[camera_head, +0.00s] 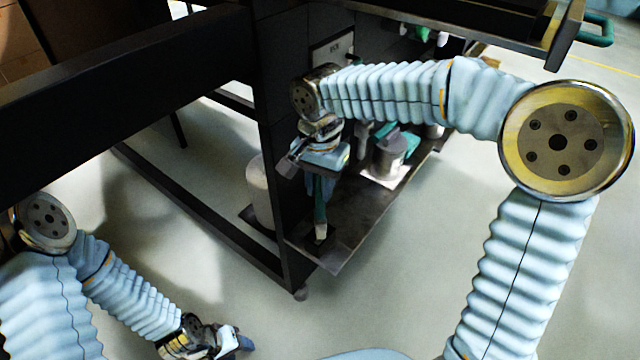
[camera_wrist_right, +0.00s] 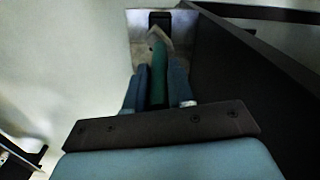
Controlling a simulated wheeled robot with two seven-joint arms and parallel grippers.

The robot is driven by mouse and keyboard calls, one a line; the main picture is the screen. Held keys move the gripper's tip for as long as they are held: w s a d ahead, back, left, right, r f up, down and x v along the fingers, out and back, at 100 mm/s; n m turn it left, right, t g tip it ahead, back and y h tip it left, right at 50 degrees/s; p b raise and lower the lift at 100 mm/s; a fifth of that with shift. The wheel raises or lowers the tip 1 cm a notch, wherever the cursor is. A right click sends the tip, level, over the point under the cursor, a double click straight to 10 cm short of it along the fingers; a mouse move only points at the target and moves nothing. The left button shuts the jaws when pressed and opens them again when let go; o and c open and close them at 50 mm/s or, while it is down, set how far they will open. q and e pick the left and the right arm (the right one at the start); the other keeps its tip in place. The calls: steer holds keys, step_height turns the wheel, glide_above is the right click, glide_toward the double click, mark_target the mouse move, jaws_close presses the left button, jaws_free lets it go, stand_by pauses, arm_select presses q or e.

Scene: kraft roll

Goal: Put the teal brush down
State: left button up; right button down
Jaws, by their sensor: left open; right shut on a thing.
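The teal brush (camera_head: 320,212) hangs bristles-down from my right gripper (camera_head: 318,185), above the front corner of a low dark shelf (camera_head: 365,222). I cannot tell whether its pale tip touches the shelf. In the right wrist view the teal handle (camera_wrist_right: 158,78) sits between the two blue fingers of my right gripper (camera_wrist_right: 156,90), which are shut on it. The brush's pale end points at a light grey plate beyond it. My left gripper (camera_head: 238,341) is open and empty over the floor at the bottom left, far from the brush.
A grey canister (camera_head: 391,156) and other items stand further back on the low shelf. A pale cylinder (camera_head: 260,190) stands left of my right gripper. The dark bench frame (camera_head: 270,120) rises close beside my right gripper. Open floor lies in front.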

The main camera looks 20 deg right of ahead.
steer(key=shift+f, duration=0.35)
steer(key=c, duration=1)
jaws_free()
step_height(320, 180, up, 12)
steer(key=shift+r+p, duration=0.25)
steer(key=shift+p, duration=0.8)
steer(key=shift+r, duration=0.3)
